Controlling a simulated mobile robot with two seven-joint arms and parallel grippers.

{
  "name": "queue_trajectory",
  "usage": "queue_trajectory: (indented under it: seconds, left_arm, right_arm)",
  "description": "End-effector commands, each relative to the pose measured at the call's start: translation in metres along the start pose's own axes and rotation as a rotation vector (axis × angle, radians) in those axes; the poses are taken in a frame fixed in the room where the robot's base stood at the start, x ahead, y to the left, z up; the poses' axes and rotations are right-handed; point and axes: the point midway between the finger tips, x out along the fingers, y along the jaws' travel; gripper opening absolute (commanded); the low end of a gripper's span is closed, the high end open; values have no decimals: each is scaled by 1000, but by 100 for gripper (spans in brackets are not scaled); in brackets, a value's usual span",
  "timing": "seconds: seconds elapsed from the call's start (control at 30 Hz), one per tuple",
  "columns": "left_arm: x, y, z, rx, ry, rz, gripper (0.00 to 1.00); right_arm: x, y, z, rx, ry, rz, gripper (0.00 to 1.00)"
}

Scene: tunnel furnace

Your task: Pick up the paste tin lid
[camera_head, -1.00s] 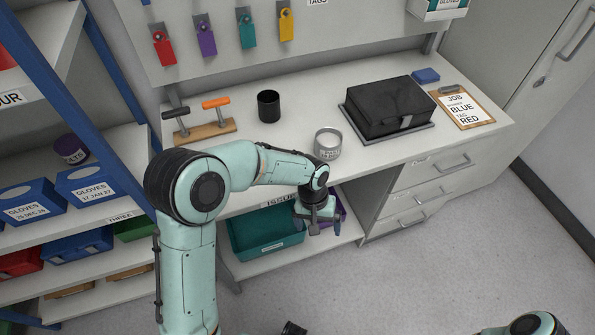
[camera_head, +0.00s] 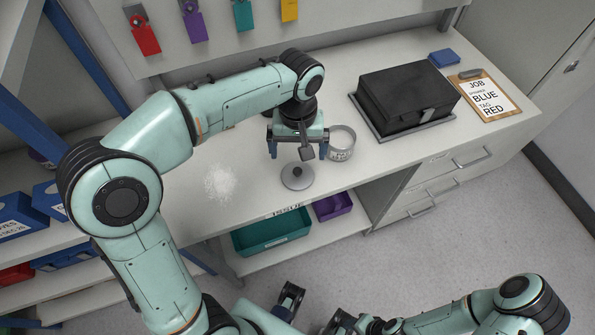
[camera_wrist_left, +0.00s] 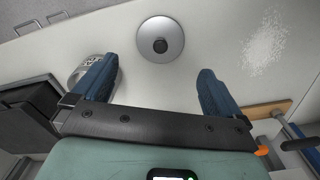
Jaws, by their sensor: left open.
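The paste tin lid (camera_head: 297,178), a round grey metal disc with a dark knob on top, lies flat on the bench near its front edge. It also shows in the left wrist view (camera_wrist_left: 160,42), top centre, just beyond the fingertips. My left gripper (camera_head: 297,154) is open and empty, its blue fingers pointing down above and slightly behind the lid. In the left wrist view the gripper (camera_wrist_left: 158,76) has a finger on each side of the lid's line. The open metal tin (camera_head: 341,150) stands right of the gripper. My right arm is at the bottom right; its jaw state is unclear.
A black box (camera_head: 408,92) sits on a grey tray at the back right, beside a clipboard (camera_head: 485,97) and a blue block (camera_head: 444,57). A white powdery patch (camera_head: 220,183) lies left of the lid. Teal (camera_head: 270,238) and purple (camera_head: 332,206) bins stand on the shelf below.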

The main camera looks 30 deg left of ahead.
Motion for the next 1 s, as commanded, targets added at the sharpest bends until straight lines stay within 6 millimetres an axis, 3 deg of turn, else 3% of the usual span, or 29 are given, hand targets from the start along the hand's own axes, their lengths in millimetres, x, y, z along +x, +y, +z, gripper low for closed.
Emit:
queue_trajectory:
  seconds: [0.1,0.37,0.63,0.97,1.0]
  left_arm:
    - [24,-1,0,0,-3,-3,100]
    - [44,-1,0,0,-1,-1,100]
    - [83,-1,0,-1,-2,-1,100]
    - [91,-1,0,-1,0,1,100]
    - [90,-1,0,-1,0,1,90]
  right_arm:
    - [5,2,0,1,-2,1,43]
    - [8,3,0,1,-3,1,43]
    - [13,5,1,1,-4,1,43]
    - [14,5,1,1,-4,1,43]
    - [14,5,1,1,-4,1,43]
